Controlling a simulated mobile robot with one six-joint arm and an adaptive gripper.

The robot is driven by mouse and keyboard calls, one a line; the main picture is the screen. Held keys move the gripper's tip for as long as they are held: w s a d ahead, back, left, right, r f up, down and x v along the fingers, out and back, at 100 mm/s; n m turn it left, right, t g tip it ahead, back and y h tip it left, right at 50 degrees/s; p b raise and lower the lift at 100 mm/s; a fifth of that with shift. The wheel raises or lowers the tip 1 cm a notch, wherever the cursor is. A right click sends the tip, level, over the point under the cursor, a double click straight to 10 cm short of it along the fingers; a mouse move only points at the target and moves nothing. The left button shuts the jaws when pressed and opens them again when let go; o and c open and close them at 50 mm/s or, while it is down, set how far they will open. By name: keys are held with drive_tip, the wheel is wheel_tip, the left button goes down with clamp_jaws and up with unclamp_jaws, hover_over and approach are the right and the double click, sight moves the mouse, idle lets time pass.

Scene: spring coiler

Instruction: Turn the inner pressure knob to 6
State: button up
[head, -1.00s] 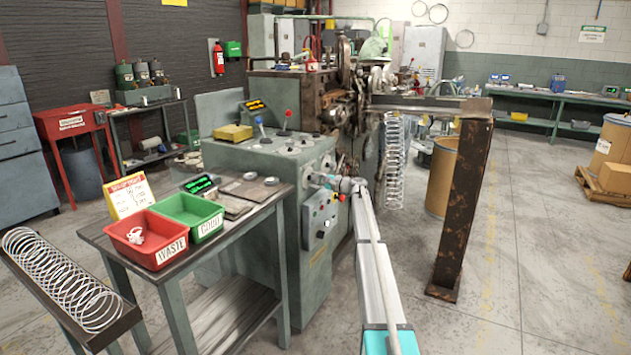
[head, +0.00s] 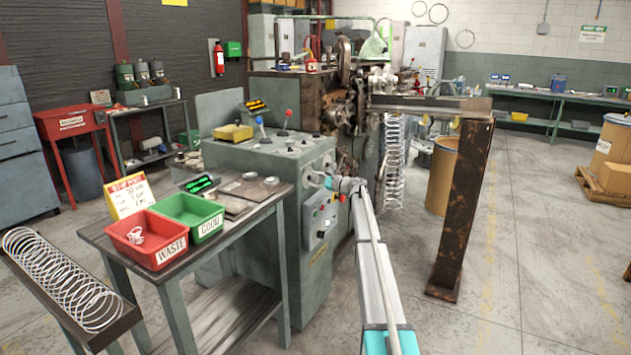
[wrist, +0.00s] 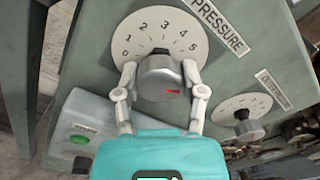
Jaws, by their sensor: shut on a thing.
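The pressure knob (wrist: 158,79) is a grey round knob with a red mark on its front, right of centre. It sits on a pale dial (wrist: 160,30) beside a PRESSURE label (wrist: 219,22). The digits 0 to 5 show; the dial's lower part is hidden by the knob and fingers. My gripper (wrist: 159,76) is shut on the knob, one finger on each side. In the head view my gripper (head: 329,182) is at the machine's control panel (head: 318,215), where the knob is too small to make out.
A grey box with a green button (wrist: 79,140) is at lower left. A table with red (head: 148,258) and green bins stands left of the machine; a rusty post (head: 462,205) stands right.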

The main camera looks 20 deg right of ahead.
drive_tip(key=o, duration=1.1)
drive_tip(key=shift+w+a, duration=0.1)
drive_tip(key=shift+w, duration=0.05)
drive_tip(key=shift+o, duration=0.2)
drive_tip(key=v, duration=1.2)
